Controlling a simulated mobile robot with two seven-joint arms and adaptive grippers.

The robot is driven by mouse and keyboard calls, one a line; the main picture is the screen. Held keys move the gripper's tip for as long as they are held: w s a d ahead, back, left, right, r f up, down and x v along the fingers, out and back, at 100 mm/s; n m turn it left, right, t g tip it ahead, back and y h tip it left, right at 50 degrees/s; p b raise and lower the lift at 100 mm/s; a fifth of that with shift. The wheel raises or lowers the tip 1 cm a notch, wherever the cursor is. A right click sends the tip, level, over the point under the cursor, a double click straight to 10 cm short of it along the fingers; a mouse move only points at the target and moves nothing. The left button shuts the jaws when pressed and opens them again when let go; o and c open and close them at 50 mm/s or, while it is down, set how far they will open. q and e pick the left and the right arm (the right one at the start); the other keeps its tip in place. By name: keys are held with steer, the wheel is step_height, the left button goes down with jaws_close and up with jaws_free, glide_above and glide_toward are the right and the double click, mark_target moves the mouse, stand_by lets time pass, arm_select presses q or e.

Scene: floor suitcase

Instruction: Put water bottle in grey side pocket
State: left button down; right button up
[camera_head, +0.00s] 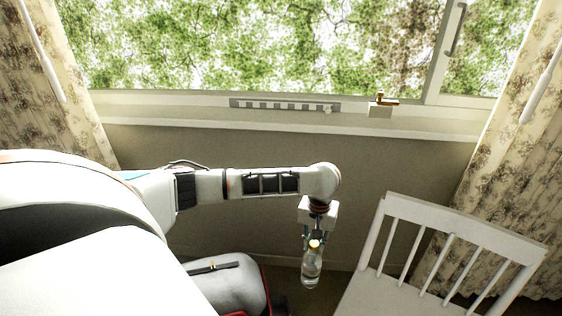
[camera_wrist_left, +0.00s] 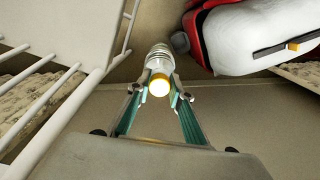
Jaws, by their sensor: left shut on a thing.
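The left wrist view shows the bottle (camera_wrist_left: 160,62) between the two fingers of the gripper (camera_wrist_left: 160,92), cap toward the camera. A grey-white suitcase (camera_head: 228,285) with a black strap lies left of the bottle, apart from it, partly hidden by my own body. In the left wrist view the suitcase (camera_wrist_left: 255,35) shows red edging. I cannot make out the side pocket. My right gripper is not in view.
A white slatted chair (camera_head: 450,240) stands close to the right of the bottle. The wall and window sill (camera_head: 300,119) are behind the arm, with a small tap-like brass object (camera_head: 382,99) on the sill. Some bare floor shows between suitcase and chair.

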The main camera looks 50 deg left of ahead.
arm_select(q)
steer(key=s+a+f+n, duration=0.1)
steer(key=s+a+f, duration=0.4)
steer(key=a+f, duration=0.45)
step_height(320, 180, down, 29)
steer(key=b, duration=1.4)
steer(key=c, duration=1.8)
jaws_free()
steer(key=shift+a+f, duration=0.1)
steer(key=shift+a, duration=0.05)
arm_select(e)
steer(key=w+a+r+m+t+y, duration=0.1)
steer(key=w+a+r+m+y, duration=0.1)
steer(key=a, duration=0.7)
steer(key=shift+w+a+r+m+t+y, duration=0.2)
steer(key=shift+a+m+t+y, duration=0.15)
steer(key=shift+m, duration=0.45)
